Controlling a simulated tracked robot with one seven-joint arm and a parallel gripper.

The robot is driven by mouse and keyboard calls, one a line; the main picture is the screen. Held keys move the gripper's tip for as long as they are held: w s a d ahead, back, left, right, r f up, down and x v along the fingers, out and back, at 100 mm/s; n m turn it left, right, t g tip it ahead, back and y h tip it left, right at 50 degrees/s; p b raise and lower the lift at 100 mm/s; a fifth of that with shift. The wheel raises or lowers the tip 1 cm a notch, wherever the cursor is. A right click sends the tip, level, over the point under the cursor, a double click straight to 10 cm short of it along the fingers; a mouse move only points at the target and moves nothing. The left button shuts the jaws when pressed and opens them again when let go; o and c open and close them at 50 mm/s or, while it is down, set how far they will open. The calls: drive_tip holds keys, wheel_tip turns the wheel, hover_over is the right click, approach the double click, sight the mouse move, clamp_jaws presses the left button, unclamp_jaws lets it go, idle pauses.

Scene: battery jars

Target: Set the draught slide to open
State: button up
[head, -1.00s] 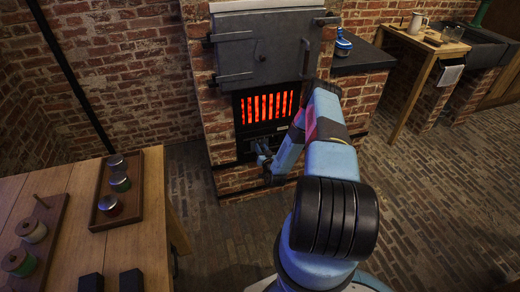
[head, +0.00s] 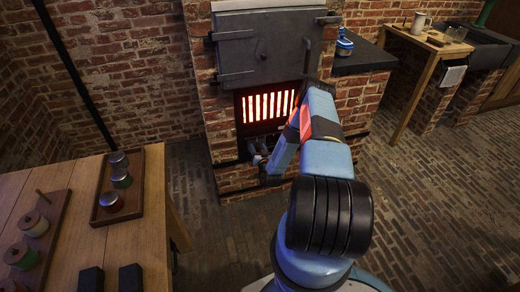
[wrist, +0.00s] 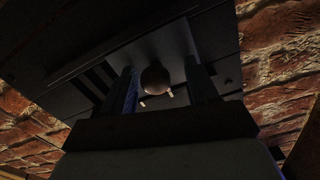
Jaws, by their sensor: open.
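The draught slide shows in the wrist view as a dark metal plate with a round brownish knob (wrist: 155,78). Dark slots (wrist: 96,80) show to the left of the knob. My gripper (wrist: 161,68) is open, with one finger on each side of the knob; I cannot tell whether either finger touches it. In the head view my gripper (head: 257,152) is low at the stove front, just below the glowing grate (head: 267,106). There my gripper and arm largely hide the slide.
The stove's grey upper door (head: 262,50) is shut above the grate. Brickwork (head: 225,178) surrounds the stove. A wooden table (head: 140,235) with a tray (head: 134,190) of jars stands at left. The brick floor right of my arm is clear.

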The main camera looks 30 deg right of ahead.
drive_tip(key=s+a, duration=0.2)
drive_tip(key=s, duration=1.1)
drive_tip(key=shift+s, duration=0.3)
drive_tip(key=shift+a, duration=0.1)
